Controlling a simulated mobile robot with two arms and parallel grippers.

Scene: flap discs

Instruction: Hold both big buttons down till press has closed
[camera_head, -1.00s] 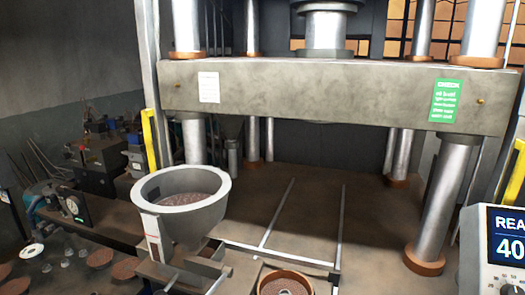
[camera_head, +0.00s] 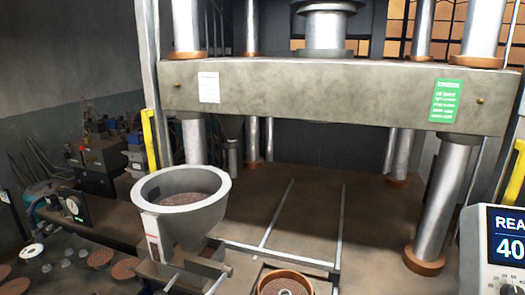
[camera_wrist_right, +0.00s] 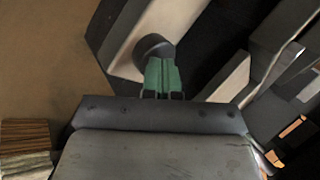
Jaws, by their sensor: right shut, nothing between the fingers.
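The press's heavy grey crossbeam (camera_head: 320,90) is up on its steel columns, with a wide gap above the press bed (camera_head: 310,215). In the right wrist view, my right gripper (camera_wrist_right: 160,64) is shut and empty, its green fingertips at a dark round knob (camera_wrist_right: 153,46) on a pale block. The knob may be one of the big buttons; whether the fingers touch it or press it down, I cannot tell. No big button is clear in the head view. My left gripper is not in view.
A grey hopper (camera_head: 182,205) with brown grains stands at the front left of the bed. A round mould (camera_head: 284,281) with brown filling is at the front edge. A display box (camera_head: 500,245) reading "REA" and "40" stands at right. Discs lie at lower left.

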